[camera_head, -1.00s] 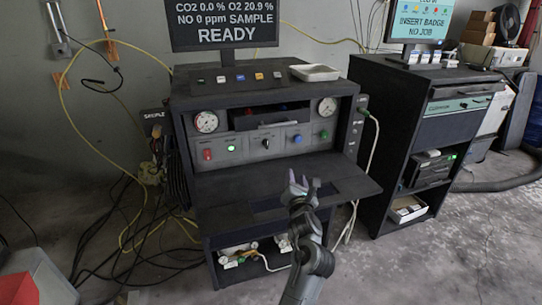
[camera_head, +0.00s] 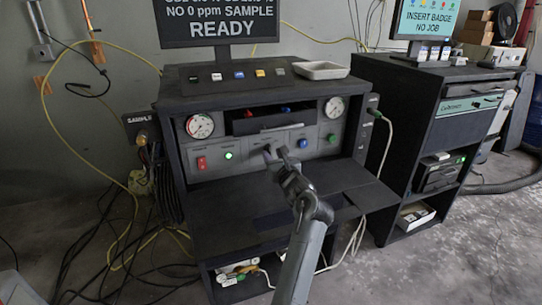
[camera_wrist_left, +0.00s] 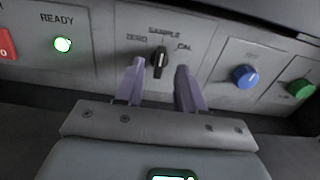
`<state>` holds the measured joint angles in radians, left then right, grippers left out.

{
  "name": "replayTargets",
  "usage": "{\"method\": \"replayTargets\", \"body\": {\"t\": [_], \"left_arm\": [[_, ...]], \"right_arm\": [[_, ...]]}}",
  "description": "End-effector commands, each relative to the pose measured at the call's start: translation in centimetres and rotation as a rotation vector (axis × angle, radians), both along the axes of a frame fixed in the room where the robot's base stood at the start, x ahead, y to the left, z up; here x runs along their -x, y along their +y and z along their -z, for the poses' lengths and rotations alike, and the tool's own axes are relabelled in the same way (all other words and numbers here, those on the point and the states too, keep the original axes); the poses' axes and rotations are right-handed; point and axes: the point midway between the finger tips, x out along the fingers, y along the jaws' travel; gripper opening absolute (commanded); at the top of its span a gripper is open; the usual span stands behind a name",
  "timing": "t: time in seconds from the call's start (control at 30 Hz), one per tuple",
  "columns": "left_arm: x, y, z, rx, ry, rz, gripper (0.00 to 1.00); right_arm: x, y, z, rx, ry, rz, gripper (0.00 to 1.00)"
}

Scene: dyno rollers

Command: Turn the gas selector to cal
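The gas selector (camera_wrist_left: 160,60) is a small black knob on the grey panel, with ZERO, SAMPLE and CAL marked around its top. It stands about upright, towards SAMPLE. The monitor (camera_head: 218,20) reads SAMPLE and READY. My left gripper (camera_head: 276,153) is at the panel front in the head view and partly hides the selector there. In the left wrist view, its two fingers (camera_wrist_left: 160,68) are open, one to each side of the knob, with gaps showing; I cannot tell how deep they reach. My right gripper is in neither view.
A red switch (camera_head: 201,163) and a lit green READY lamp (camera_head: 229,155) are left of the selector. A blue knob (camera_wrist_left: 245,77) and a green knob (camera_wrist_left: 301,88) are to its right. A dark shelf (camera_head: 230,205) juts out below the panel.

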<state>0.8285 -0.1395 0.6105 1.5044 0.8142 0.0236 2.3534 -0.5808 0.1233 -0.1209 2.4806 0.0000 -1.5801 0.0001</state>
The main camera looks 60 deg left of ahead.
Motion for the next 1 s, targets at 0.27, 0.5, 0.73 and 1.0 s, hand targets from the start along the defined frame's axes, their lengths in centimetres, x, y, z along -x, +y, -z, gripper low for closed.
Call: {"method": "replayTargets", "body": {"t": [0.27, 0.5, 0.73, 1.0], "left_arm": [[-0.5, 2.3, 0.0, 0.0, 0.0, 0.0, 0.38], [-0.6, 2.6, 0.0, 0.0, 0.0, 0.001, 0.38], [-0.6, 2.6, 0.0, 0.0, 0.0, 0.001, 0.2], [-0.6, 2.5, 0.0, 0.0, 0.0, 0.001, 0.0]], "right_arm": [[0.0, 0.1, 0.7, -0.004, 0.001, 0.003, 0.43], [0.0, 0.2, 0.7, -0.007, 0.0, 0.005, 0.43], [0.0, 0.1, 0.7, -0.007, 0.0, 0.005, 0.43], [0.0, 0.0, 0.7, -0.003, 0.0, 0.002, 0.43]]}}
